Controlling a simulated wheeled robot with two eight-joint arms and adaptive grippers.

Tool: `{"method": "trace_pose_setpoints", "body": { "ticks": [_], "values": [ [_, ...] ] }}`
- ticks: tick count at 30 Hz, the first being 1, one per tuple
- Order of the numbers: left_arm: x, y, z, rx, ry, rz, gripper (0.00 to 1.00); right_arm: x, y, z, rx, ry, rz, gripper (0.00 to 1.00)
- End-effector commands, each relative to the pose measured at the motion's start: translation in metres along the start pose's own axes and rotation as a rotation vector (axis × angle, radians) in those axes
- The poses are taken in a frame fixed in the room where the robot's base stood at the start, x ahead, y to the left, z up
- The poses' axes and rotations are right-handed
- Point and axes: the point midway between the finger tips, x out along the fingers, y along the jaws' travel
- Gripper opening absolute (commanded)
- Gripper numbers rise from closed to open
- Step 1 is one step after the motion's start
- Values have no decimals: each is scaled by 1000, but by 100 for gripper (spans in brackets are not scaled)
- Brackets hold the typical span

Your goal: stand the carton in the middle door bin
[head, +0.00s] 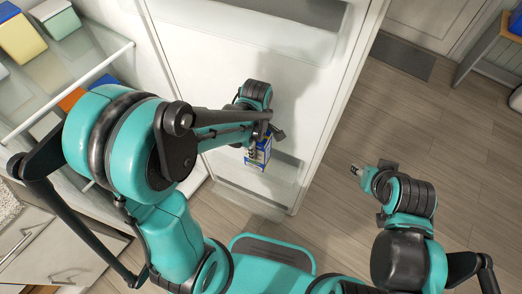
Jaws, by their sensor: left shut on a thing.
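A small blue carton (260,152) with pale and yellow parts is in my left gripper (262,136), which is shut on it. The carton is in front of the white door (215,75), just above or at a lower door bin (284,172). I cannot tell whether it touches that bin. Another door bin (320,18) runs across the top of the view. My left arm covers part of the door between them. My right gripper (357,170) is over the floor, right of the door, apart from the carton; its finger opening is too small to read.
A drawer unit (50,245) stands below left. Wooden floor (440,130) to the right is open. A table (490,45) stands at far right.

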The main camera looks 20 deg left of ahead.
Motion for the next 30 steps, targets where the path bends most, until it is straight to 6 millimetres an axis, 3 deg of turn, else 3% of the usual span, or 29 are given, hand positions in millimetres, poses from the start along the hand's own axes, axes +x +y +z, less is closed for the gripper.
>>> {"method": "trace_pose_setpoints", "body": {
  "ticks": [6,19,25,30],
  "values": [
    [5,26,0,0,0,-1,0,7,0,5,0,0,0,40],
    [39,24,0,0,0,0,0,19,0,14,0,0,0,40],
    [68,24,0,0,0,0,0,31,0,22,0,0,0,40],
    [71,28,0,0,0,0,0,34,0,24,0,0,0,40]
  ]
}}
